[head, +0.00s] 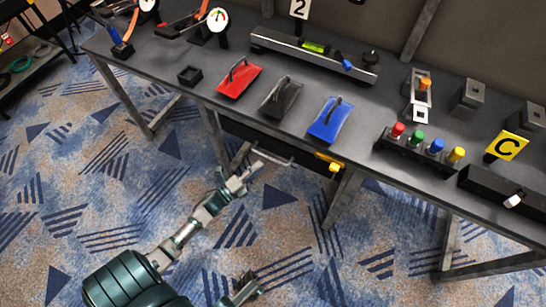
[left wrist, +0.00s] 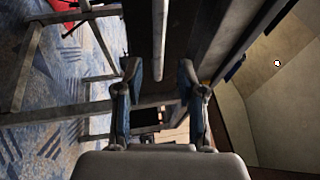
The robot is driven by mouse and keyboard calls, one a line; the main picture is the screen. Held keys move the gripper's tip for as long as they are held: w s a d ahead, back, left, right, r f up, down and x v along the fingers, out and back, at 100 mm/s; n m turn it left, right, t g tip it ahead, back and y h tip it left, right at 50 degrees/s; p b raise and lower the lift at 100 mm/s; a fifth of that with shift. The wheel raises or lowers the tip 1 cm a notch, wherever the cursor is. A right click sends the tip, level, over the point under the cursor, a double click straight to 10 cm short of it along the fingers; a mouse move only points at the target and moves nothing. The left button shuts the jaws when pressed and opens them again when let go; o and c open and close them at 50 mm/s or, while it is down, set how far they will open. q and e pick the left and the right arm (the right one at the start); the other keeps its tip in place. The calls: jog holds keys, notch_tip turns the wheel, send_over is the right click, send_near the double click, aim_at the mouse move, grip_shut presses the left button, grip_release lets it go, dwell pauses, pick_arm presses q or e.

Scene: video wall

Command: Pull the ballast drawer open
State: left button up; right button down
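The ballast drawer (head: 240,131) is a dark front under the workbench, mostly hidden by the tabletop; it looks closed, though its depth is hard to judge. Its pale bar handle (head: 273,158) stands out in front. My left gripper (head: 247,177) is just below and left of the handle. In the left wrist view, the handle is a light rod (left wrist: 160,42) lined up between the two fingers of my left gripper (left wrist: 159,78). The fingers are apart and not closed on it. Part of my right gripper (head: 246,288) shows at the bottom edge of the head view; its fingers are unclear.
The workbench (head: 190,55) carries red, black and blue trowel-like tools (head: 330,119), a level (head: 315,52) and a box with coloured knobs (head: 420,148). Table legs (head: 343,198) stand right of the drawer. A yellow item (head: 329,162) sits under the edge. The patterned floor is open.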

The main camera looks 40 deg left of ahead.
aim_at(269, 157)
pick_arm(q)
jog(key=w, duration=0.4)
jog(key=w+b, duration=0.1)
jog(key=shift+w+a+r, duration=0.2)
jog(key=shift+w+r, duration=0.05)
jog(key=shift+w, duration=0.15)
jog(key=shift+d+r, duration=0.15)
jog(key=shift+d, duration=0.35)
jog(key=shift+c, duration=1.1)
grip_shut()
jog(key=shift+a, duration=0.2)
